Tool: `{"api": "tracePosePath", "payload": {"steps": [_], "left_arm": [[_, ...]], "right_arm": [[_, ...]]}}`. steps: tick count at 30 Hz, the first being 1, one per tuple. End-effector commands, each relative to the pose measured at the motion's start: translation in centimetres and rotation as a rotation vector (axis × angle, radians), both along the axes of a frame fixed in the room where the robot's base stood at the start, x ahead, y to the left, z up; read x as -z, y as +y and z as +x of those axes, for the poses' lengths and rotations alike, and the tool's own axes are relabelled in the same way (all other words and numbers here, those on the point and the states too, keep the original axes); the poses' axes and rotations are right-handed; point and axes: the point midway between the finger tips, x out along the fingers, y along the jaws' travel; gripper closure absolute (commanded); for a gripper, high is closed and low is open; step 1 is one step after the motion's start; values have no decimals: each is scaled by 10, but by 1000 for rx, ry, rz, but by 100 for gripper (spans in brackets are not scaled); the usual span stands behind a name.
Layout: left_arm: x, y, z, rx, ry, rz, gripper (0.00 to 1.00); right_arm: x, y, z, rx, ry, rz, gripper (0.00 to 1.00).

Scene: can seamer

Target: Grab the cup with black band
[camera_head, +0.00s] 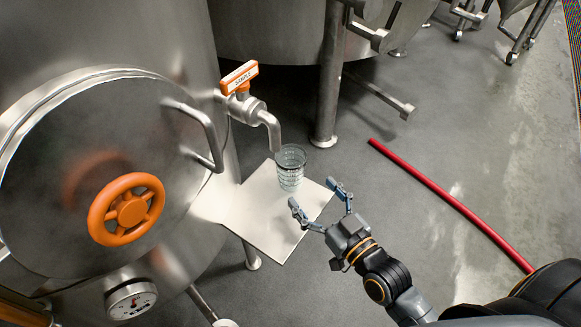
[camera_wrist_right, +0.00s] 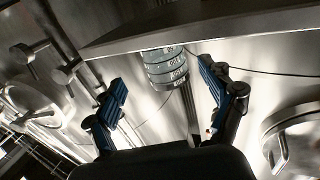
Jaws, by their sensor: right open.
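A clear cup (camera_head: 290,168) with dark markings and a dark band near its rim stands upright on a metal shelf (camera_head: 262,225), below a spout. My right gripper (camera_head: 317,194) is open and empty, just right of and in front of the cup, with its fingers pointing toward it. In the right wrist view the cup (camera_wrist_right: 166,68) appears between the two open fingers (camera_wrist_right: 168,90), a little beyond the fingertips, partly cut off by the shelf edge (camera_wrist_right: 190,30). My left gripper is in neither view.
The sample tap (camera_head: 246,98), with an orange handle, hangs just above and left of the cup. A tank door with an orange wheel (camera_head: 127,209) is on the left. A steel leg (camera_head: 328,85) stands behind the cup. A red hose (camera_head: 450,200) lies on the floor at right.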

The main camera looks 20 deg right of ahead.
Motion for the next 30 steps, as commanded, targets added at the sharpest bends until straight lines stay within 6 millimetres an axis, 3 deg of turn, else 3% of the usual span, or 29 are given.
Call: {"api": "tracePosePath", "payload": {"steps": [3,11,19,28,29,30], "left_arm": [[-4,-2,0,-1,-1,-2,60],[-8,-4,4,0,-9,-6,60],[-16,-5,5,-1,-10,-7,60],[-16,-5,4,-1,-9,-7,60],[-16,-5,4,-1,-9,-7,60],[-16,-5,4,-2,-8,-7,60]], "right_arm": [[-1,5,19,0,-1,2,17],[-1,11,37,0,0,0,17],[0,23,73,0,1,1,17],[2,25,80,-1,2,-1,17],[2,25,80,-1,2,-1,19],[2,25,79,-1,2,-1,28]]}}
